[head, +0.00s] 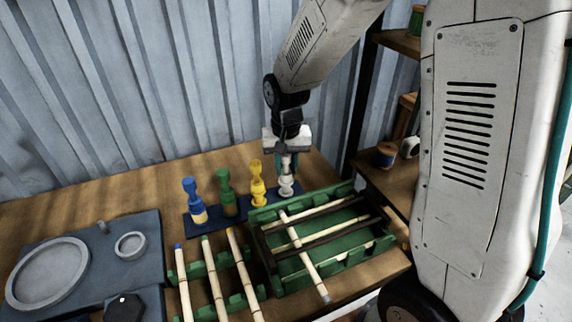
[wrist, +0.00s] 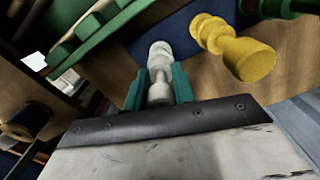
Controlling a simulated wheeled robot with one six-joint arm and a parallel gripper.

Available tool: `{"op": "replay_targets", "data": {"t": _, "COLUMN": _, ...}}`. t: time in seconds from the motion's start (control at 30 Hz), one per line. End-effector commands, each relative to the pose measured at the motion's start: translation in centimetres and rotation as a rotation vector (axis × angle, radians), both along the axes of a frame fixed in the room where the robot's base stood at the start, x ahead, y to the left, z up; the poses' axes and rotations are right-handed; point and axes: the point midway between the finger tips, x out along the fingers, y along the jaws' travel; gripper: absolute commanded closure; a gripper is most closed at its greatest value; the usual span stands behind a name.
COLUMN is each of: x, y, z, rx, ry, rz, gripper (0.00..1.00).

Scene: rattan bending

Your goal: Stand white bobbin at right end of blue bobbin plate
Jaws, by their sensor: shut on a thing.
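The white bobbin (head: 286,186) is upright at the right end of the blue bobbin plate (head: 205,228). My gripper (head: 288,160) is above it with teal fingers shut on its upper part. In the wrist view the white bobbin (wrist: 160,70) sits between the two teal fingers (wrist: 159,88). I cannot tell whether its base touches the plate. A yellow bobbin (head: 257,185), a green bobbin (head: 228,194) and a blue bobbin (head: 194,202) stand in a row on the plate to its left. The yellow bobbin (wrist: 238,50) is close beside it in the wrist view.
A green rack (head: 345,189) with rods stands right in front of the plate. Another green holder (head: 247,282) carries several pale canes. A dark blue board with rings (head: 140,222) lies at left. Corrugated wall (head: 100,90) is behind, and a wooden shelf (head: 385,180) is at right.

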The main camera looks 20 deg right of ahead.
Motion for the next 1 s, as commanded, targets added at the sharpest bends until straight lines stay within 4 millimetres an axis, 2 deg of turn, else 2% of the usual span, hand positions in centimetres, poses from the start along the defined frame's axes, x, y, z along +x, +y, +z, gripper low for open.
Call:
{"op": "replay_targets", "data": {"t": 0.2, "x": 0.0, "y": 0.0, "z": -0.3, "rx": 0.000, "ry": 0.000, "rz": 0.000, "gripper": 1.00}}
{"op": "replay_targets", "data": {"t": 0.23, "x": 0.0, "y": 0.0, "z": -0.3, "rx": 0.000, "ry": 0.000, "rz": 0.000, "gripper": 0.72}}
{"op": "replay_targets", "data": {"t": 0.3, "x": 0.0, "y": 0.0, "z": -0.3, "rx": 0.000, "ry": -0.001, "rz": 0.000, "gripper": 0.53}}
{"op": "replay_targets", "data": {"t": 0.67, "x": 0.0, "y": 0.0, "z": 0.2, "rx": 0.001, "ry": -0.001, "rz": 0.000, "gripper": 0.53}}
{"op": "replay_targets", "data": {"t": 0.77, "x": 0.1, "y": 0.0, "z": 1.4, "rx": 0.001, "ry": -0.004, "rz": 0.000, "gripper": 0.53}}
{"op": "replay_targets", "data": {"t": 1.0, "x": 0.1, "y": 0.0, "z": 6.5, "rx": 0.001, "ry": -0.007, "rz": 0.000, "gripper": 0.53}}
